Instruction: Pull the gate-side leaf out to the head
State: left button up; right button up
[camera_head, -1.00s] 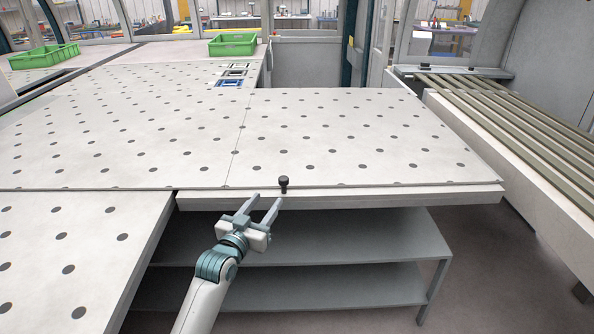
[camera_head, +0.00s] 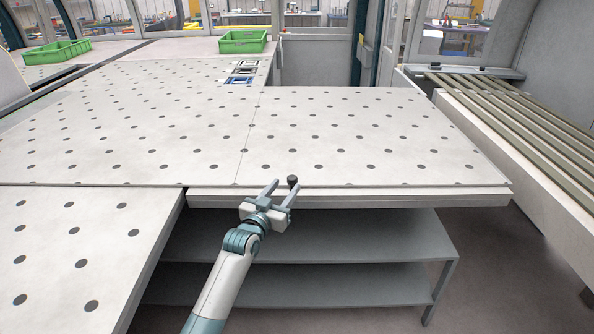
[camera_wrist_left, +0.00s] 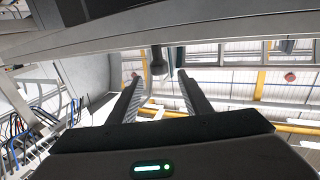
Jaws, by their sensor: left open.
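The leaf (camera_head: 400,199) shows as a pale slab with its front edge under the dotted table top, above a grey shelf unit. A black knob (camera_head: 292,181) stands upright at its front edge. My left gripper (camera_head: 281,188) is open at that edge, its fingertips close to the knob. In the left wrist view the knob (camera_wrist_left: 158,62) shows between the two spread fingers (camera_wrist_left: 159,76), near their tips; I cannot tell whether either finger touches it. My right gripper is not in view.
The dotted table top (camera_head: 340,140) spreads behind the knob, and another dotted panel (camera_head: 70,240) lies at the front left. Grey shelves (camera_head: 330,240) stand below. A slatted conveyor (camera_head: 520,125) is at the right. A green crate (camera_head: 243,41) sits at the back. Floor shows at the lower right.

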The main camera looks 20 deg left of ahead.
pick_arm(q)
jog(key=w, duration=0.7)
jog(key=w+d+p, duration=0.1)
jog(key=w, duration=0.2)
jog(key=shift+w, duration=0.15)
grip_shut()
